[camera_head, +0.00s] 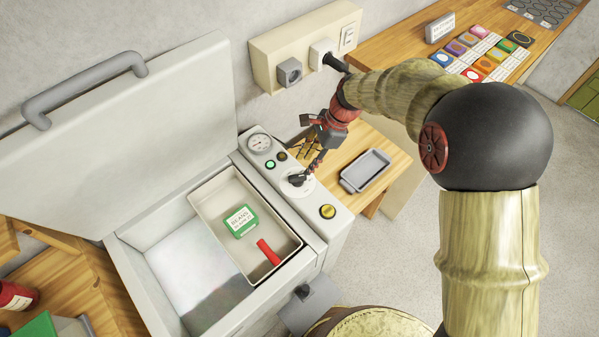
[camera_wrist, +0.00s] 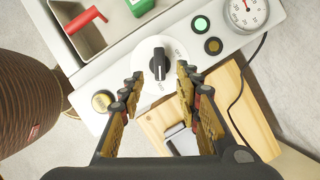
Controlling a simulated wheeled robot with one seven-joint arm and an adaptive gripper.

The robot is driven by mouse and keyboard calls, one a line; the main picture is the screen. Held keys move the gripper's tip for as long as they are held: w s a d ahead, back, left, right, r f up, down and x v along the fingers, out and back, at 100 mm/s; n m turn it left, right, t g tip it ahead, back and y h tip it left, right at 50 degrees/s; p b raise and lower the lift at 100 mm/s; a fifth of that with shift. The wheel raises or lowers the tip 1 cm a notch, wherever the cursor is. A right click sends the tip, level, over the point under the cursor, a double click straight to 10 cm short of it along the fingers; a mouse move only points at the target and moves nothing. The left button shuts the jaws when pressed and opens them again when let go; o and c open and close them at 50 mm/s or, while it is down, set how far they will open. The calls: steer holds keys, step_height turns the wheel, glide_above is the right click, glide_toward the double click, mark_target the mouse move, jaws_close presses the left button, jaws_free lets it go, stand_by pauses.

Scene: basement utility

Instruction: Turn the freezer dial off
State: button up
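The freezer dial is a black knob (camera_wrist: 159,65) on a round white plate (camera_wrist: 146,54) on the freezer's grey control panel. In the head view the knob (camera_head: 297,180) sits between the green light and the yellow button. My gripper (camera_wrist: 157,85) is open, with its fingertips on either side of the knob's near end in the wrist view. I cannot tell whether they touch it. In the head view my gripper (camera_head: 313,160) is right over the panel, and its fingers partly hide the dial.
The freezer lid (camera_head: 120,130) stands open. A basket (camera_head: 205,200) inside holds a green beans box (camera_head: 241,221) and a red item (camera_head: 268,252). The panel also bears a gauge (camera_head: 260,143), green light (camera_head: 270,164) and yellow button (camera_head: 327,211). A grey tray (camera_head: 365,170) lies right of it.

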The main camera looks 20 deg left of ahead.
mark_target(298, 176)
steer(key=b+x, duration=0.1)
steer(key=x, duration=0.6)
steer(key=shift+f+b, duration=0.1)
steer(key=shift+b, duration=0.25)
steer(key=shift+d, duration=0.1)
steer(key=shift+c, duration=1.1)
jaws_close()
